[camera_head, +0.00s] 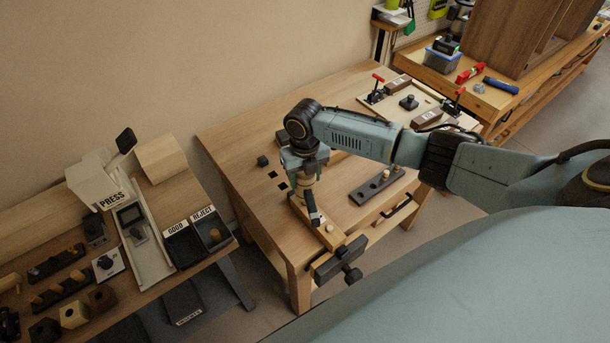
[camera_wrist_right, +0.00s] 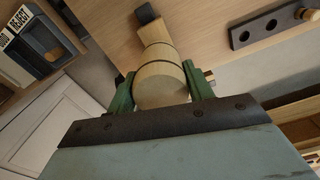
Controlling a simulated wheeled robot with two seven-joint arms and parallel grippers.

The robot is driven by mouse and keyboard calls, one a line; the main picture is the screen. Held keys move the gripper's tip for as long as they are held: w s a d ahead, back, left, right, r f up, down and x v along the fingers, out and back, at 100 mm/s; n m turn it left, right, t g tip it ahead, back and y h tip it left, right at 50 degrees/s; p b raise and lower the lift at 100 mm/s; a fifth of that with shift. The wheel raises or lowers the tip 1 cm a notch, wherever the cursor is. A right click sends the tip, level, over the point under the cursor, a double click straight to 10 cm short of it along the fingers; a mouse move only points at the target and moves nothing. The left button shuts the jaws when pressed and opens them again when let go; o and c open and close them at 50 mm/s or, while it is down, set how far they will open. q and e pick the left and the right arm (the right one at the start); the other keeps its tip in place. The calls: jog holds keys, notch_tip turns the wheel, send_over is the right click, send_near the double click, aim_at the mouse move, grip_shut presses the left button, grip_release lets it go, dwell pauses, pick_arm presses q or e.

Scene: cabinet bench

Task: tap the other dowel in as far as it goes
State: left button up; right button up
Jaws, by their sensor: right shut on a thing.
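My right gripper (camera_head: 304,176) is over the near left part of the bench. In the right wrist view its green jaws (camera_wrist_right: 162,88) are shut on a round wooden piece with dark bands, which looks like a mallet (camera_wrist_right: 158,62). A black part (camera_wrist_right: 147,14) sticks out beyond the wood. A light wooden board (camera_head: 326,236) lies under the mallet, at the dark vise (camera_head: 338,262) on the bench edge. One pale dowel (camera_head: 329,228) stands up from the board, close beside the mallet's black part. The board's far end is hidden by the gripper and mallet. My left gripper is out of view.
A dark rail with holes (camera_head: 368,193) lies to the right, with a pale peg at its far end. A fixture board with red-handled clamps (camera_head: 376,93) stands behind. The press table (camera_head: 190,190) is left.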

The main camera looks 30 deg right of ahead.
jog(key=shift+f+b, duration=1.1)
jog(key=shift+f, duration=0.3)
jog(key=shift+r, duration=0.1)
jog(key=shift+r+p, duration=1.15)
jog(key=shift+p, duration=0.1)
jog(key=shift+f, duration=0.1)
notch_tip(320, 180, down, 3)
jog(key=shift+r+b, duration=0.1)
jog(key=shift+b, duration=1.1)
jog(key=shift+r, duration=0.1)
